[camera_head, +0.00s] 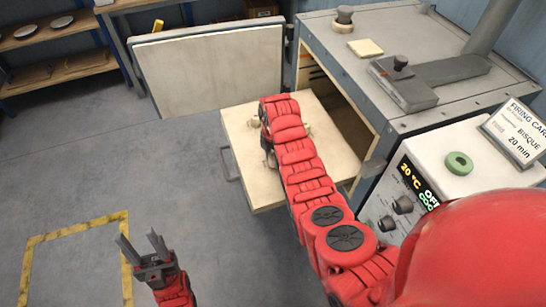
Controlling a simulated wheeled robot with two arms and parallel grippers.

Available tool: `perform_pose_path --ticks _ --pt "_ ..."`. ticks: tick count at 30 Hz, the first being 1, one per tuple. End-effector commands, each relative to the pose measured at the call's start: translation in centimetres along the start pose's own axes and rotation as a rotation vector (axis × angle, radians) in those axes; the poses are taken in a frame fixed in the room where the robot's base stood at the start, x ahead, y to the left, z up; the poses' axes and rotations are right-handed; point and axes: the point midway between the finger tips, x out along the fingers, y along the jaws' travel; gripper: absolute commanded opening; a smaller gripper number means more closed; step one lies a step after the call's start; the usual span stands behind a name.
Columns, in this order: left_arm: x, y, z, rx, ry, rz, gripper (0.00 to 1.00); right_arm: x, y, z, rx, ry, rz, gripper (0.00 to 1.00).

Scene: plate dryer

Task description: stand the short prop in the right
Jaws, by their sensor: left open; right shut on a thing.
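My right arm reaches across the pull-out shelf (242,183) of the kiln. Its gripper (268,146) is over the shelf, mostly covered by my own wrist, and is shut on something. The held thing is too hidden to identify for certain. Small cream prop-like pieces (308,127) peek out on either side of my wrist; their heights cannot be told. My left gripper (140,240) is open and empty above the floor at lower left, well away from the shelf.
The kiln (420,110) stands open at right, its door (210,70) swung out behind the shelf. A control box (420,180) carries a green ring (459,163) and a firing card (516,133). Racks with plates (45,30) stand at far left. The left floor is clear.

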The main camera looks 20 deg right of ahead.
Motion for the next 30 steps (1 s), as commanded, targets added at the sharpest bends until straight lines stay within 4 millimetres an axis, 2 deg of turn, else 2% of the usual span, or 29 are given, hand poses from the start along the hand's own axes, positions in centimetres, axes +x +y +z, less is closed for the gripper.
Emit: perform_pose_path --ticks 3,14,15,19,20,30 --pt "0.6 0.0 -0.1 0.000 0.000 0.000 0.50 0.6 -0.1 -0.1 0.000 0.001 -0.002 0.00" --pt "0.0 0.0 0.0 0.000 0.000 0.000 0.50 1.3 0.0 0.0 0.000 0.000 0.001 0.00" --pt "0.1 0.0 0.0 0.000 0.000 0.000 0.50 1.2 0.0 0.0 0.000 0.000 0.001 0.52" --pt "0.1 0.0 0.0 0.000 0.000 0.000 0.50 1.1 0.0 0.0 0.000 0.000 0.001 0.75" --pt "0.1 0.0 0.0 0.000 0.000 0.000 0.50 1.1 0.0 0.0 0.000 0.000 0.001 0.78" --pt "0.6 0.0 -0.1 0.000 0.000 0.000 0.50 0.7 0.0 0.0 0.000 0.000 0.001 0.78"
